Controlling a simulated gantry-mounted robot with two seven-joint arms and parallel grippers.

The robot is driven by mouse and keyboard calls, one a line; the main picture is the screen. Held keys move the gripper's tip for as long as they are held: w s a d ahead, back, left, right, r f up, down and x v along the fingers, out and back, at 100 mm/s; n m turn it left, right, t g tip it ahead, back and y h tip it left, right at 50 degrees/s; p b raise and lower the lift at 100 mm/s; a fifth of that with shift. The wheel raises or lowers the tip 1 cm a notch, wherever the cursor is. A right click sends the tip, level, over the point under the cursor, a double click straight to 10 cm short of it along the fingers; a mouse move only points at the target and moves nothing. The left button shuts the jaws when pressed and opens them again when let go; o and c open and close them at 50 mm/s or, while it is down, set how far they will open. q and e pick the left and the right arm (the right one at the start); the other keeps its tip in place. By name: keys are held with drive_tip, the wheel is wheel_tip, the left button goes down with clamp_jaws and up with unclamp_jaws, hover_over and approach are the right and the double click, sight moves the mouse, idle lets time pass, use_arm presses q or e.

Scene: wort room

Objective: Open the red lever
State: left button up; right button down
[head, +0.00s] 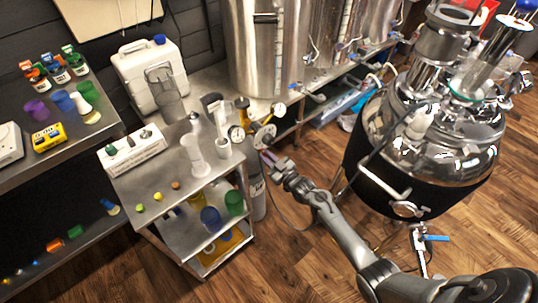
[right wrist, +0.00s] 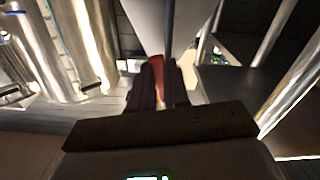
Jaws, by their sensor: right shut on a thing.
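My right gripper (head: 270,160) reaches in from the lower right in the head view, beside the steel cart's right side, near a gauge and a round metal fitting. In the right wrist view its two dark fingers (right wrist: 159,86) are closed around the red lever (right wrist: 157,64), whose red end shows between and just beyond the fingertips. The rest of the lever is hidden by the fingers. In the head view I cannot make out the lever clearly. My left gripper is not in view.
A steel cart (head: 158,192) with bottles and cups stands left of my right gripper. A big shiny kettle with a black jacket (head: 365,160) stands to the right. Steel tanks (head: 262,60) stand behind. A grey gas cylinder (head: 258,200) is close by. Wooden floor is open in front.

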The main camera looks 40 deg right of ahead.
drive_tip(key=shift+a+f+m, duration=0.1)
drive_tip(key=shift+a+m, duration=0.05)
drive_tip(key=shift+m, duration=0.25)
drive_tip(key=c, duration=1.1)
unclamp_jaws()
drive_tip(key=s+p, duration=0.3)
drive_tip(key=s, duration=0.7)
drive_tip(key=shift+s+d, duration=0.25)
drive_tip(key=shift+s, duration=0.15)
